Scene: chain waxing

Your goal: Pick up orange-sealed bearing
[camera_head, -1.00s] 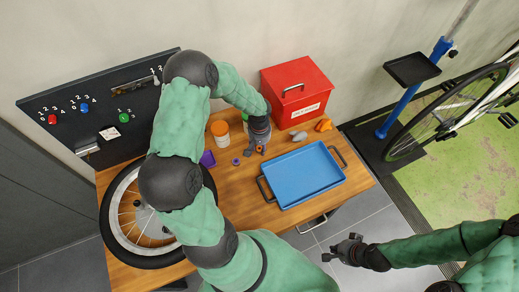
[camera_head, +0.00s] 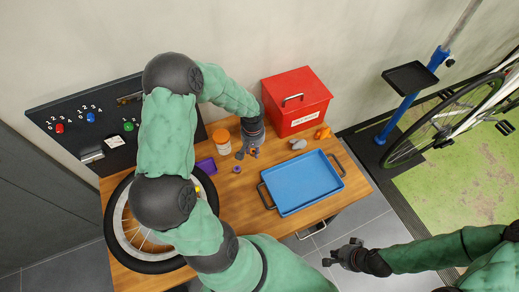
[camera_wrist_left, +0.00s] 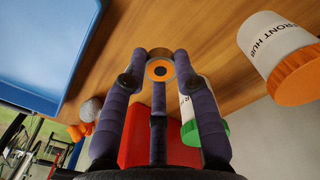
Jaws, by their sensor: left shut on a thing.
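The orange-sealed bearing (camera_wrist_left: 160,71) is a grey ring with an orange seal and a dark centre. In the left wrist view it sits between the fingertips of my left gripper (camera_wrist_left: 160,62), which is shut on it. In the head view the bearing is tiny and partly hidden at my left gripper (camera_head: 247,153), over the wooden table behind the blue tray. I cannot tell its exact height above the table. My right gripper (camera_head: 340,257) is away from the table at the lower right; its fingers look apart, with nothing between them.
A purple ring (camera_head: 237,169) and a purple bin (camera_head: 206,165) lie left of the gripper. The orange-lidded FRONT HUB jar (camera_head: 222,141) stands close by. A red box (camera_head: 296,100), blue tray (camera_head: 302,182) and wheel (camera_head: 113,225) surround the bare wood. A green-lidded jar (camera_wrist_left: 212,132) shows too.

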